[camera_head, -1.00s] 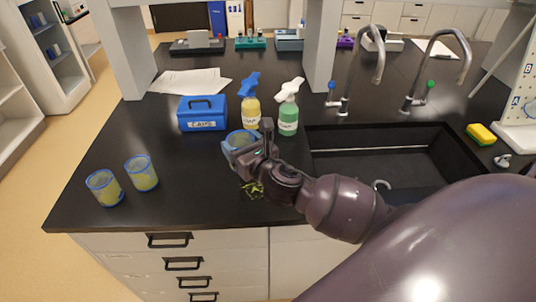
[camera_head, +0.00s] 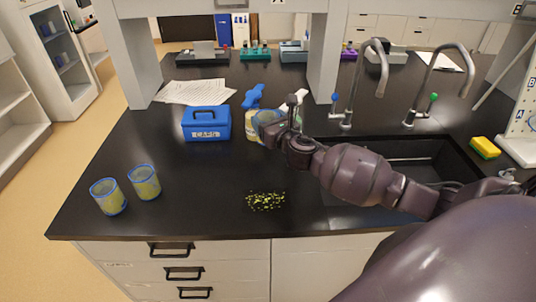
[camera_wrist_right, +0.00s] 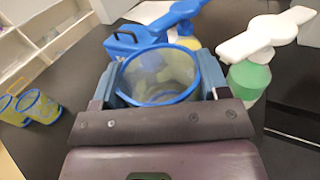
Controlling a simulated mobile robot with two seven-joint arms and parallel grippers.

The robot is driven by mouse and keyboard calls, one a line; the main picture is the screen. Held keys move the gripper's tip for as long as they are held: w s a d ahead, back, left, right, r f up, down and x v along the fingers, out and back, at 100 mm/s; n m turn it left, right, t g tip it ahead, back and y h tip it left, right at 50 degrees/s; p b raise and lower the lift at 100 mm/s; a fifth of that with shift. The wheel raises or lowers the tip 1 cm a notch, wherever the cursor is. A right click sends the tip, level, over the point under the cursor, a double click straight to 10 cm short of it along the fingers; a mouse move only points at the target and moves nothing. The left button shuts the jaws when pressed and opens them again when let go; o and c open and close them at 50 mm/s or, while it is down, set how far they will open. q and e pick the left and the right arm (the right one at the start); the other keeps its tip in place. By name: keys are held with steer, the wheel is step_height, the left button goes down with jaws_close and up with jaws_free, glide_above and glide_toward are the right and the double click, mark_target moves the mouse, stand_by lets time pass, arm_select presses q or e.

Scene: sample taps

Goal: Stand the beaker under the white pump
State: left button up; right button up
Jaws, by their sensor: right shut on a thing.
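My right gripper (camera_head: 280,126) is shut on a blue-rimmed clear beaker (camera_head: 266,118), which is upright; it also shows between the fingers in the right wrist view (camera_wrist_right: 160,76). In the head view the beaker and gripper overlap the two pump bottles. The white pump (camera_wrist_right: 265,34) tops a green bottle (camera_wrist_right: 248,80), at the right of the beaker in the wrist view. In the head view, most of that bottle is hidden behind my gripper. A blue pump (camera_head: 254,95) tops a yellow bottle (camera_head: 251,126), partly hidden. Whether the beaker touches a bottle or the bench is unclear. My left gripper is out of view.
Two more blue-rimmed beakers (camera_head: 108,197) (camera_head: 145,182) stand at the left front. A blue box (camera_head: 206,124) is left of the bottles. Yellow-green specks (camera_head: 266,202) lie on the front bench. The sink (camera_head: 405,160) and a sponge (camera_head: 485,147) are at right. The middle front is mostly clear.

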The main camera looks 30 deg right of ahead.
step_height(320, 180, down, 8)
steer(key=shift+r+b, duration=0.15)
steer(key=shift+b, duration=0.85)
step_height(320, 180, down, 3)
steer(key=shift+f+b, duration=0.2)
steer(key=shift+b, duration=0.55)
steer(key=shift+f, duration=0.35)
steer(key=shift+f, duration=0.1)
steer(key=o, duration=0.9)
